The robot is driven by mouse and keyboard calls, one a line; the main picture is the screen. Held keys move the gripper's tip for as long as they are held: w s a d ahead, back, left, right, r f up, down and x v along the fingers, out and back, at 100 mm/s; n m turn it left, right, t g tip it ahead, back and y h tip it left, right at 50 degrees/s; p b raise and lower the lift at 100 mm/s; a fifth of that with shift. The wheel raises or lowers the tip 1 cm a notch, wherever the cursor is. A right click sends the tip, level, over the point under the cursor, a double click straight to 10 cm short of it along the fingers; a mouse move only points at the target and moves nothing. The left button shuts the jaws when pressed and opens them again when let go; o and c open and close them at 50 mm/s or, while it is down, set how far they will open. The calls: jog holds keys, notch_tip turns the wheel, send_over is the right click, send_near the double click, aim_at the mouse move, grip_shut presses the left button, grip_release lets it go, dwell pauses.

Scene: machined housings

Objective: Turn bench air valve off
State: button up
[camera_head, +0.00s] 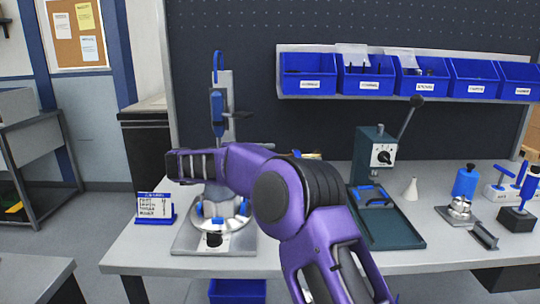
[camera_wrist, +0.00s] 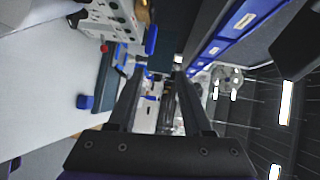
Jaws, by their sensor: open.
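My gripper (camera_head: 180,164) is raised over the left part of the bench, its dark fingers pointing left. In the wrist view its two fingers (camera_wrist: 160,75) stand apart with nothing clearly held between them. No part is plainly marked as the air valve. A fixture with a round silver base (camera_head: 222,222) and a blue-handled upright stands behind and below my gripper. My arm hides part of the bench middle.
Blue bins (camera_head: 308,85) line a shelf on the dark pegboard.

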jog(key=v, duration=0.2)
jog(key=shift+s+a+f, duration=0.1)
jog(key=shift+s+a, duration=0.1)
jog(key=shift+a, duration=0.1)
dwell(0.4)
